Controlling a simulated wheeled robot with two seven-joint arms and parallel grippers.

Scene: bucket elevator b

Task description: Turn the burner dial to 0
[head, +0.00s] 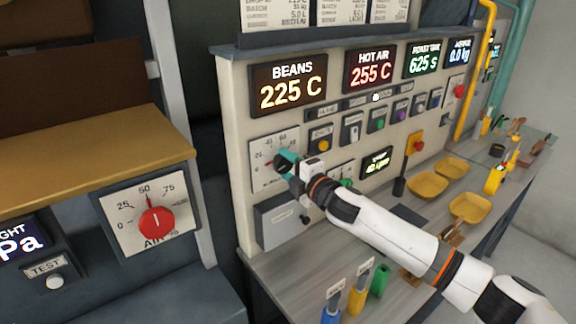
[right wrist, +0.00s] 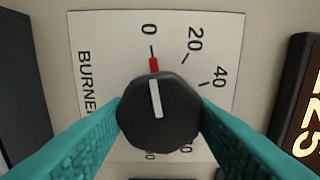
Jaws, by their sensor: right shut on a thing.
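The burner dial is a black knob (right wrist: 158,112) with a white line and a red pointer tip, on a pale plate (right wrist: 105,35) lettered BURNER. In the right wrist view the red tip lines up with the tick under the 0. The plate also shows in the head view (head: 258,178), where the knob is mostly hidden by my gripper. My right gripper (head: 284,163) has its teal fingers on both sides of the knob and is shut on it; the fingers also show in the right wrist view (right wrist: 160,122). My left gripper is not in view.
Lit displays for beans (head: 288,84) and hot air (head: 370,69) are above the dial. A grey box (head: 282,222) is below it. Yellow trays (head: 428,185) and tools stand on the bench at right. A separate red air dial (head: 156,223) is at left.

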